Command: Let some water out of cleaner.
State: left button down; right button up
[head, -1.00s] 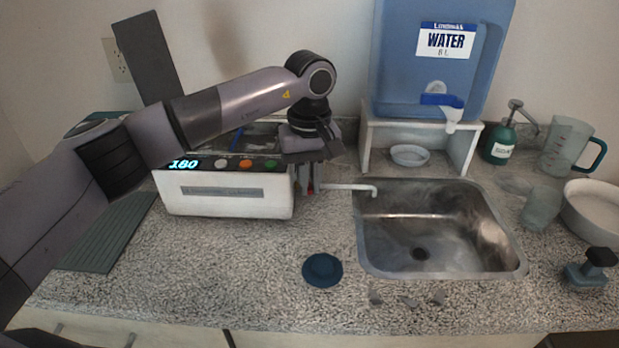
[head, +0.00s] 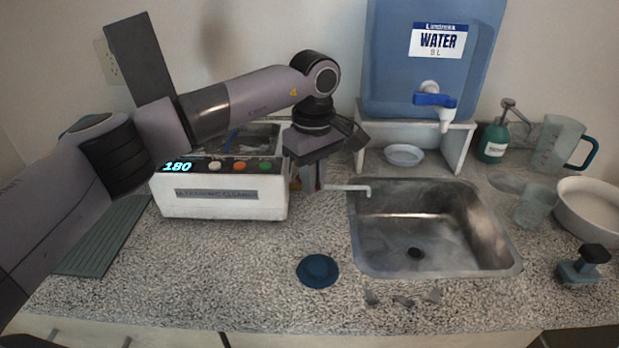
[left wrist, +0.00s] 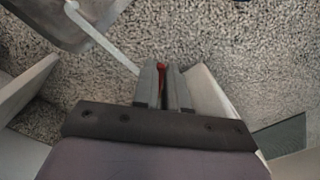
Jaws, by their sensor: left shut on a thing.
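The white ultrasonic cleaner (head: 222,196) stands on the counter at left centre in the head view, its display reading 180. A pale drain tube (head: 348,188) runs from its right side to over the sink; it also shows in the left wrist view (left wrist: 103,38). My left gripper (head: 311,186) points down at the cleaner's right side. In the left wrist view its fingers (left wrist: 162,72) are closed around a red valve handle (left wrist: 161,68), mostly hidden between them. No water is visible at the tube's end. My right gripper is not in view.
The steel sink (head: 440,268) lies right of the cleaner. A blue water tank (head: 435,85) sits on a white stand (head: 462,150) behind it. A dark blue round lid (head: 318,271) lies in front. A green bottle (head: 493,145) and a jug (head: 556,145) stand at right.

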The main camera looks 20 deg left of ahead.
pick_arm(q)
jog(key=shift+w+d+r+n, duration=0.1)
jog(key=shift+w+n, duration=0.1)
jog(key=shift+n, duration=0.3)
jog(key=c, duration=1.4)
grip_release()
jog(key=shift+c, duration=0.2)
notch_tip(320, 180, up, 7)
jog(key=shift+r+b, duration=0.1)
jog(key=shift+b, duration=0.25)
